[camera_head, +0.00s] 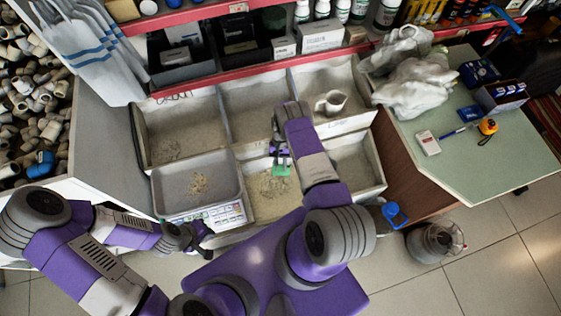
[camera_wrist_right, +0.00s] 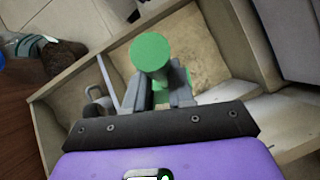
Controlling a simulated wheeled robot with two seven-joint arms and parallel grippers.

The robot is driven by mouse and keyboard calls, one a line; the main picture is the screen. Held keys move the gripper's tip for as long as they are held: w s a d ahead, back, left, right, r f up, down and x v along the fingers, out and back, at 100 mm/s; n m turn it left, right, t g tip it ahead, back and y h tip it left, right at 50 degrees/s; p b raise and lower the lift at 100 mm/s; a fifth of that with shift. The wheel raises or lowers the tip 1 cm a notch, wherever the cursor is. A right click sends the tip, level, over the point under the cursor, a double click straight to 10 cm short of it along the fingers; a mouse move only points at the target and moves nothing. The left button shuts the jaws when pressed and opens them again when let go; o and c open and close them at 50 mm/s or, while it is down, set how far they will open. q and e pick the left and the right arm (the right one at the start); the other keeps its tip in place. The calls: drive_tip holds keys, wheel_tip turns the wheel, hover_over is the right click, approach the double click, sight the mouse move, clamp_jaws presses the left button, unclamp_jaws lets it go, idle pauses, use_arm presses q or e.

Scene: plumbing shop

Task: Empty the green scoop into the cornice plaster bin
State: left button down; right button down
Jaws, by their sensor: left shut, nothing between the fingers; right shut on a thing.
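The green scoop (camera_head: 282,171) is held over the front middle bin, which has beige powder in it. My right gripper (camera_head: 280,152) is shut on the scoop. In the right wrist view the scoop's round green handle end (camera_wrist_right: 151,51) stands between the fingers; its bowl is mostly hidden, so I cannot tell its contents. The bins carry handwritten labels. The back left bin (camera_head: 182,122) has a dark label that I cannot read surely, so I cannot tell which is the cornice plaster bin. My left gripper (camera_head: 199,240) is shut and empty, in front of the bins.
A grey tray (camera_head: 170,188) with a little powder sits at the front left. A green-topped counter (camera_head: 475,170) with cloths and small boxes is at right. A metal canister (camera_head: 435,242) stands on the floor.

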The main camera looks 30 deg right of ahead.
drive_tip(key=shift+r+t+h+p, duration=0.7)
drive_tip(key=shift+r+t+p, duration=0.5)
drive_tip(key=shift+p, duration=1.85)
drive_tip(key=shift+r, duration=0.1)
